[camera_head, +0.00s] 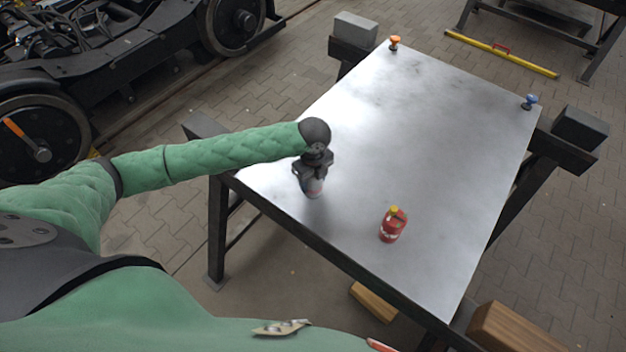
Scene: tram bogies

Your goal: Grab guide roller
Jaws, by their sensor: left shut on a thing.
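My left gripper (314,172) is over the near left part of the metal table (430,130), pointing down. It is shut on a small grey cylindrical thing (314,189) with a little red on it. The gripper hides the upper part of this thing, and I cannot tell for sure that it is the guide roller. I cannot tell whether its bottom touches the table. A red can-like container (392,226) with a yellow top stands to the right, near the front edge. My right gripper is not in view.
A small orange-topped piece (394,42) stands at the far left corner, and a blue one (529,101) at the far right corner. The middle of the table is clear. A wheeled bogie (110,60) stands at the left. A wooden block (515,335) is at lower right.

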